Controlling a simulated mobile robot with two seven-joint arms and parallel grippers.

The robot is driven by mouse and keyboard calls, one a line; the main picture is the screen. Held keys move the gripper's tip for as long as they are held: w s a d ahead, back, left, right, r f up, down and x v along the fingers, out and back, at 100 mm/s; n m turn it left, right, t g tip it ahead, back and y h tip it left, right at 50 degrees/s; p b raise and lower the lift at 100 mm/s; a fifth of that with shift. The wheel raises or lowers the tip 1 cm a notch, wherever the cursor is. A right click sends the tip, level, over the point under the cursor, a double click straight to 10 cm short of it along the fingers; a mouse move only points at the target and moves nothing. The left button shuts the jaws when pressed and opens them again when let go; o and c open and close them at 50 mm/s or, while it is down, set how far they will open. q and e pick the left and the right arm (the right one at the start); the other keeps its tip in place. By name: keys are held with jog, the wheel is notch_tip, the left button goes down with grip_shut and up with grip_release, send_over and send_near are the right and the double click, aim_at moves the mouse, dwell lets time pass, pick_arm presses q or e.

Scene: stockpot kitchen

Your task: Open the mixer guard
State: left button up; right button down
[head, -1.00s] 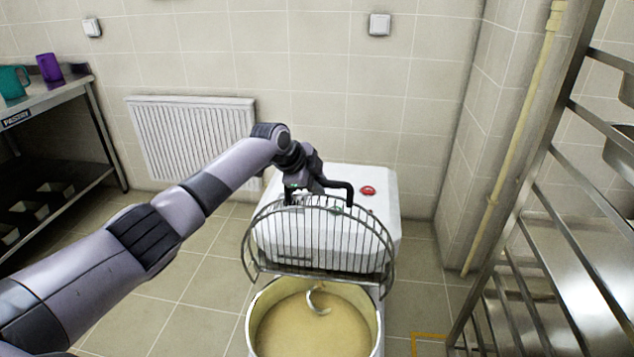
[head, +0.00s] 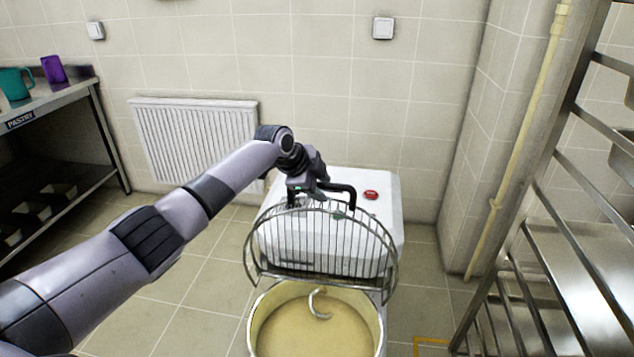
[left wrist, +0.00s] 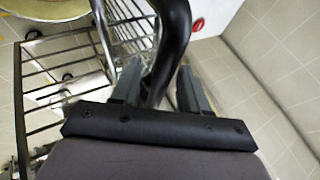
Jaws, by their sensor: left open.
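The mixer guard (head: 325,240), a curved wire cage, stands raised and tilted back in front of the white mixer body (head: 384,215), above the bowl. Its black bar handle (head: 345,188) is at the top. My left gripper (head: 314,187) is at this handle, with its jaws open. In the left wrist view the black handle (left wrist: 172,40) passes between the two open fingers of the gripper (left wrist: 157,90); contact cannot be told. The guard's wires (left wrist: 60,75) show at left there. The bowl (head: 254,325) holds pale dough below a metal hook (head: 318,305). My right gripper is out of view.
A red button (head: 371,195) is on top of the mixer. A metal rack (head: 560,170) stands close on the right. A steel table (head: 60,93) with jugs is at the left, and a radiator (head: 195,140) is on the back wall. Tiled floor is clear left of the mixer.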

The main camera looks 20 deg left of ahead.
pick_arm(q)
jog(key=v, duration=0.7)
dwell(0.6)
jog(key=s+d+f+n+g, duration=0.1)
jog(key=s+d+f+n, duration=0.1)
jog(key=s+d+f, duration=0.5)
jog(key=s+d+f+n+g, duration=0.15)
jog(key=s+d+f, duration=0.25)
jog(key=s+f, duration=0.7)
jog(key=s+a+n+y, duration=0.15)
jog(key=s+n, duration=0.25)
jog(key=s, duration=0.4)
jog(key=s+a+n+y, duration=0.15)
jog(key=s+n, duration=0.25)
jog(key=s, duration=0.4)
jog(key=s+a+n, duration=0.3)
jog(key=s, duration=0.5)
jog(key=w+d+f+t+h, duration=0.2)
jog(key=w+d+f+t, duration=0.1)
jog(key=w+f+t, duration=0.3)
jog(key=shift+w+f+p, duration=0.25)
jog(key=shift+f+p, duration=0.2)
jog(key=shift+f, duration=0.65)
jog(key=shift+d, duration=0.1)
